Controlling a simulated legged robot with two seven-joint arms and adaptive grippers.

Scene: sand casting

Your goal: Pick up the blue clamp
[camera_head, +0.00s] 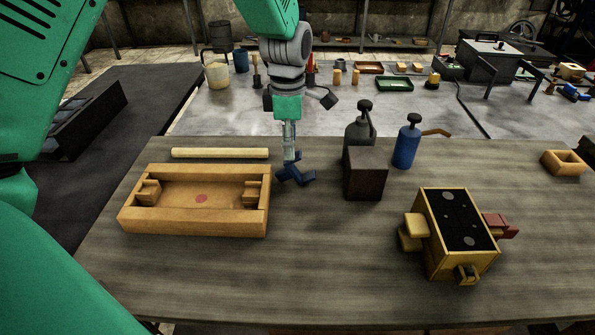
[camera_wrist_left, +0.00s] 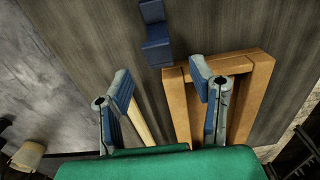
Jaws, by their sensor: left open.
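The blue clamp (camera_head: 296,174) lies on the wooden table, just right of the wooden mould box. It also shows at the top of the left wrist view (camera_wrist_left: 154,35), ahead of the fingertips and between their lines. My left gripper (camera_head: 289,154) points down right at the clamp's far end in the head view, where the two overlap; I cannot tell if they touch. In the left wrist view its fingers (camera_wrist_left: 162,82) are spread apart with nothing gripped between them. My right gripper is not in view.
The mould box (camera_head: 195,229) and a pale wooden rod (camera_head: 220,153) lie left of the clamp. A dark block (camera_head: 365,175), a grey bottle (camera_head: 359,130) and a blue bottle (camera_head: 406,146) stand to its right. A yellow-sided box (camera_head: 455,235) sits front right. The front middle is clear.

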